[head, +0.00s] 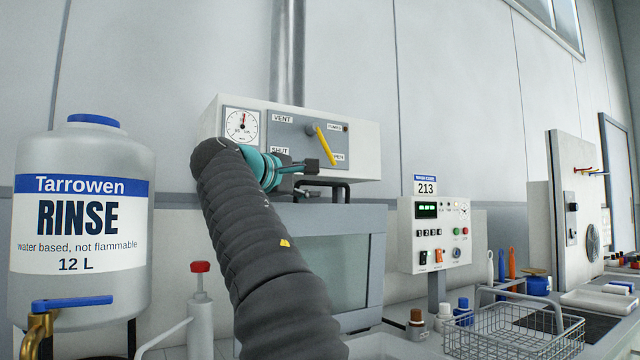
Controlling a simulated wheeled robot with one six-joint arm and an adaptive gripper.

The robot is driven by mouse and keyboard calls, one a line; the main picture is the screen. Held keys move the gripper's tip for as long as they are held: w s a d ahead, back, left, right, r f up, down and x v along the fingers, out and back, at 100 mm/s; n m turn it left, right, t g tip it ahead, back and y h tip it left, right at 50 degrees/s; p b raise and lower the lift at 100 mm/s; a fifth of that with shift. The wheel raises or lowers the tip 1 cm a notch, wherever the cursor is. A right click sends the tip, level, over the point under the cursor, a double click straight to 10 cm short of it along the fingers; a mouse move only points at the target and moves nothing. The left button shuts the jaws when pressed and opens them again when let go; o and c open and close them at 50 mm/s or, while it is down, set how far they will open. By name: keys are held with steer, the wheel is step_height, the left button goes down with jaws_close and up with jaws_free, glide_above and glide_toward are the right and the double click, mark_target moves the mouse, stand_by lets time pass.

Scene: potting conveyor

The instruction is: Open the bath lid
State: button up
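The bath is a grey box with a glazed front panel (335,270), below the vent box. A black bar handle (343,186) stands up at its top edge, and the lid there looks closed. My dark, sleeved arm rises across the middle and hides the left side of the bath. My gripper (312,178), with a teal body and dark fingers, is at the left end of the handle, just under the vent box. The fingers overlap the handle in the picture. I cannot tell whether they touch it or how far apart they are.
Above is a vent box (360,155) with a dial and yellow lever (326,146). A large rinse bottle (100,190) and a red-topped dispenser (200,290) stand left. At right are a control panel (408,255), small bottles and a wire basket (490,345).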

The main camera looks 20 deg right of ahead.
mark_target(316, 183)
steer(key=shift+x, duration=2.05)
jaws_close()
